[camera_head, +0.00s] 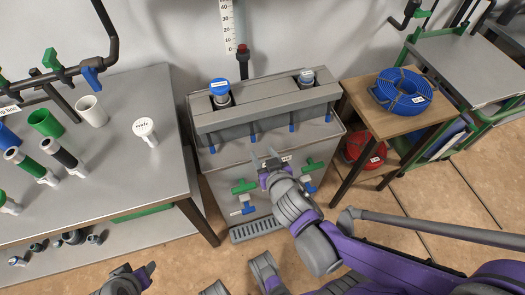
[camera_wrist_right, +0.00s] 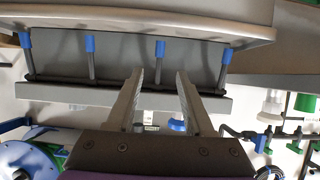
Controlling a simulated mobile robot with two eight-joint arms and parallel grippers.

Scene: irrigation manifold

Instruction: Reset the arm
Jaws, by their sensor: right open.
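My right arm reaches in over the manifold unit. Its gripper (camera_head: 264,159) is open and empty, in front of the unit's grey trough (camera_head: 270,128). In the right wrist view the two fingers (camera_wrist_right: 158,85) stand apart with nothing between them. The blue-tipped outlets of the trough show beyond them. My left gripper (camera_head: 138,273) is at the bottom left of the head view, low over the floor, partly cut off by the frame. Its jaw opening is unclear, and I see nothing held in it.
Left is a grey table (camera_head: 125,165) with a white labelled cap (camera_head: 144,127), a white cup (camera_head: 91,110) and a green cup (camera_head: 46,122). Right is a wooden stand (camera_head: 395,122) with a blue hose coil (camera_head: 402,89). Green valves (camera_head: 244,186) are on the unit's front. Floor between is open.

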